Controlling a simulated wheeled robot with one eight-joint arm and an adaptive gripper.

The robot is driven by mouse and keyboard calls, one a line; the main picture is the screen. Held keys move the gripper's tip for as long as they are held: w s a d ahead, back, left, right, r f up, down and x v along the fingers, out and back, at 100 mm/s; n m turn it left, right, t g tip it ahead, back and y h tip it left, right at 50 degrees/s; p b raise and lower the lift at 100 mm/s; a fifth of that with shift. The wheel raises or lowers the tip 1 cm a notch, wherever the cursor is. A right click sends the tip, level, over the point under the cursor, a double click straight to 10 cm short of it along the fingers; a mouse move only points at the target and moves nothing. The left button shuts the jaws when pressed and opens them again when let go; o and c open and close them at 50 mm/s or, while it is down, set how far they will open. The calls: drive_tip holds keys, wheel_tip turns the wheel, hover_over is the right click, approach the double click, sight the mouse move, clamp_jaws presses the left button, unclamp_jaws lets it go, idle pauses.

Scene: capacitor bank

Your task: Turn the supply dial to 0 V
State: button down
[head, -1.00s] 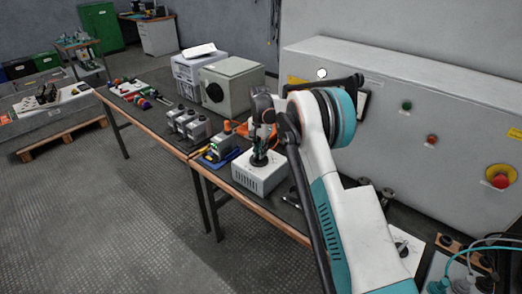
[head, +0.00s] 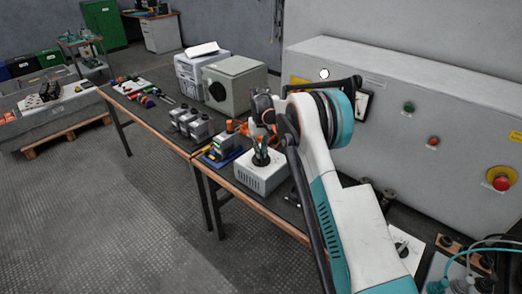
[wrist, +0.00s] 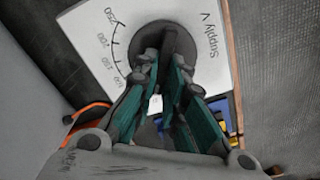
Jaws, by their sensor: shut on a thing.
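The supply unit is a white box (head: 262,179) on the workbench, with a dark round dial (head: 261,159) on its top face. In the wrist view the white top face (wrist: 92,22) carries the words "Supply V" and a curved scale with 250 at one end. The black dial (wrist: 168,37) stands beside that scale. My gripper (wrist: 164,62) reaches down from above, its green-padded fingers closed on the dial. In the head view my gripper (head: 262,150) is over the box. The fingers hide part of the dial and scale, so I cannot read its setting.
Grey capacitor-like units (head: 190,122) and a blue tray (head: 222,158) stand left of the supply unit. A grey-green box (head: 235,84) stands farther back. A large grey cabinet (head: 400,95) with a red emergency button (head: 501,180) rises behind. The floor in front is clear.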

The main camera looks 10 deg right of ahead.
drive_tip(key=shift+n, duration=0.6)
drive_tip(key=c, duration=1.7)
unclamp_jaws()
drive_tip(key=shift+o, duration=0.2)
drive_tip(key=shift+r, duration=0.15)
wheel_tip(320, 180, up, 12)
